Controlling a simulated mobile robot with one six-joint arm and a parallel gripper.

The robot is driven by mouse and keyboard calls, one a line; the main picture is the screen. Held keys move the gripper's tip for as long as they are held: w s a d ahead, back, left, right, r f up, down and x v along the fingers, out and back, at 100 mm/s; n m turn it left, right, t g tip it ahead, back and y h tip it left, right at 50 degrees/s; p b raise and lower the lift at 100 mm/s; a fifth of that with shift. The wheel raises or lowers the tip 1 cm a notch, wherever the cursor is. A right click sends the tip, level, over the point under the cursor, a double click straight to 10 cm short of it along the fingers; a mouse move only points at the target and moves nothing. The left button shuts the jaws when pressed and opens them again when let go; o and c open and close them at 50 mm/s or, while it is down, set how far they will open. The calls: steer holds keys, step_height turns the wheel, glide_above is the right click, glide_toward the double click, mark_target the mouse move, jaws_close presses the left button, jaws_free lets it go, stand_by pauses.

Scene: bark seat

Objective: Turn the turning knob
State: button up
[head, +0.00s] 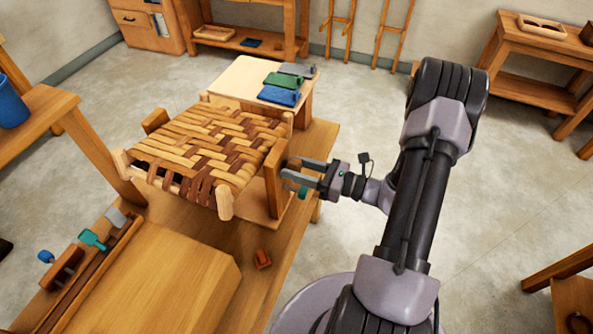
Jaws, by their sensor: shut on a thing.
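The woven bark seat (207,148) sits in a wooden frame on the workbench. A wooden side block (272,182) stands at its right end. My gripper (287,168) reaches in from the right, with its fingertips against the right face of this block. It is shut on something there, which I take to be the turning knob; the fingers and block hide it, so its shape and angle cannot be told. A small teal part (302,191) shows just below the fingers; I cannot tell whether it belongs to the knob.
A small reddish-brown piece (262,258) lies on the bench (240,245). A tool rack (85,268) with coloured handles is at the lower left. Folded blue cloth (279,96) and green cloth (284,80) lie behind the seat.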

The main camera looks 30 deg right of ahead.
steer(key=shift+n+b, duration=0.55)
steer(key=shift+n, duration=0.55)
steer(key=o, duration=1.4)
steer(key=shift+c, duration=0.2)
steer(key=p+v, duration=0.2)
steer(key=v, duration=1.5)
steer(key=shift+p, duration=0.4)
steer(key=shift+s+d, duration=0.15)
